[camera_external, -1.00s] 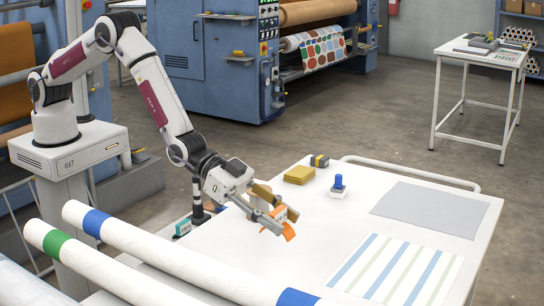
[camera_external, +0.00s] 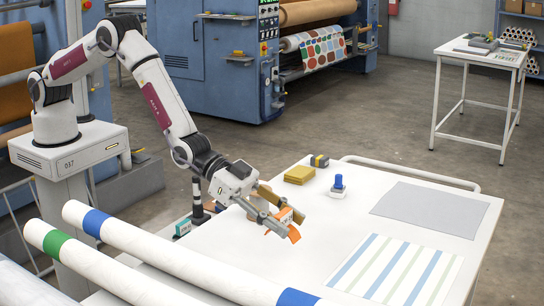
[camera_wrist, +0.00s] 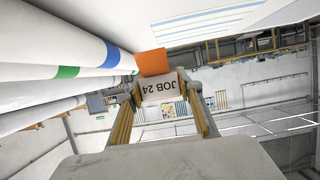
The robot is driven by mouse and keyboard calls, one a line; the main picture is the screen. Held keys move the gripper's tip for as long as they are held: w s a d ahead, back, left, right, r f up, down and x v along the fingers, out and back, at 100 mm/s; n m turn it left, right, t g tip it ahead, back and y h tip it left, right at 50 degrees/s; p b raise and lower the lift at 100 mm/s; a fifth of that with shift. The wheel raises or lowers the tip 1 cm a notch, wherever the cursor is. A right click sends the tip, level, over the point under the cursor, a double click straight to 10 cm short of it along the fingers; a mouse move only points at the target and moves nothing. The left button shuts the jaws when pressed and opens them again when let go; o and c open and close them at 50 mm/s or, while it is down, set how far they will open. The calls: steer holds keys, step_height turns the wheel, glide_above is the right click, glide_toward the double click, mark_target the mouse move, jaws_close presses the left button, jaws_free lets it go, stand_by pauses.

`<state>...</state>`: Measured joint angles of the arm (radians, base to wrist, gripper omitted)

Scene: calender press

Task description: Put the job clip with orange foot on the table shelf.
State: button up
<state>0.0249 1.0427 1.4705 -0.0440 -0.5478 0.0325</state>
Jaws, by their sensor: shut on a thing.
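My gripper (camera_external: 290,219) is shut on the job clip, low over the left part of the white table (camera_external: 340,225). The clip's orange foot (camera_external: 293,234) hangs at the fingertips, tilted. In the wrist view the clip's white card (camera_wrist: 160,86), reading "JOB 24" upside down, is between the fingers, with the orange foot (camera_wrist: 152,62) beyond it. I cannot tell whether the foot touches the table top. No shelf under the table top can be made out.
Long white rolls with blue and green bands (camera_external: 150,250) lie along the table's left side. A yellow block (camera_external: 299,174), a blue-handled stamp (camera_external: 338,186), a grey sheet (camera_external: 425,208) and a striped cloth (camera_external: 395,270) are on the table. A teal-footed clip (camera_external: 183,228) is near the left edge.

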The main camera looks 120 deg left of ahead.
steer(key=shift+f, duration=2.3)
steer(key=shift+f, duration=0.1)
steer(key=shift+f, duration=1.75)
steer(key=shift+f, duration=0.15)
steer(key=o, duration=0.9)
steer(key=shift+r, duration=0.2)
steer(key=shift+v, duration=5.95)
